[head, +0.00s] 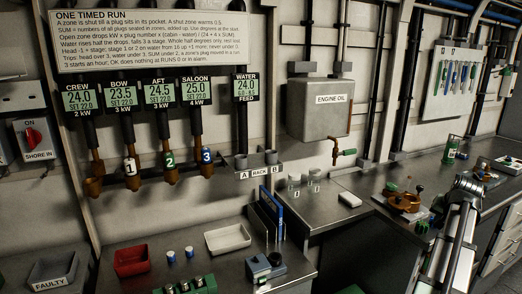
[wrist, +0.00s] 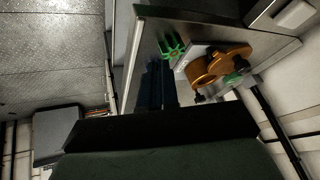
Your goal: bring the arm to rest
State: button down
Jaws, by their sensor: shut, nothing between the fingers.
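My arm (head: 460,230) shows at the right of the head view, raised in front of the right-hand bench. My gripper (wrist: 160,68) shows in the wrist view as dark fingers close together beyond the black hand. It is shut with nothing in it. In the head view I cannot make out the fingers. Brown round fittings (wrist: 217,67) and a green knob-like part (wrist: 172,46) lie on the bench past the fingers in the wrist view, apart from them as far as I can tell.
The left bench holds a red tray (head: 131,262) and a white tray (head: 228,239). Plugs 1 (head: 130,166), 2 (head: 170,160) and 3 (head: 207,156) hang under the displays.

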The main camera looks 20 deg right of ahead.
jog(key=w+a+f+n+g+y, duration=0.1)
jog(key=w+a+f, duration=0.1)
jog(key=a+f, duration=0.75)
jog(key=w+a+f+n+g+y, duration=0.1)
jog(key=a+f, duration=0.4)
jog(key=f, duration=0.9)
jog(key=a+f+n+g+y, duration=0.2)
jog(key=a+f+n+g, duration=0.1)
jog(key=a+f, duration=1.5)
jog(key=s+a+f+n+g, duration=0.2)
jog(key=s+a+f, duration=0.3)
jog(key=a, duration=0.7)
jog(key=s+a+f+n+g, duration=0.2)
jog(key=s+a+f, duration=0.4)
jog(key=a, duration=0.6)
jog(key=s+a+f+n+g, duration=0.2)
jog(key=s+a+f+n, duration=0.2)
jog(key=a, duration=0.8)
jog(key=shift+s+f+g, duration=0.3)
jog(key=shift+s+f, duration=0.65)
jog(key=shift+s, duration=1.3)
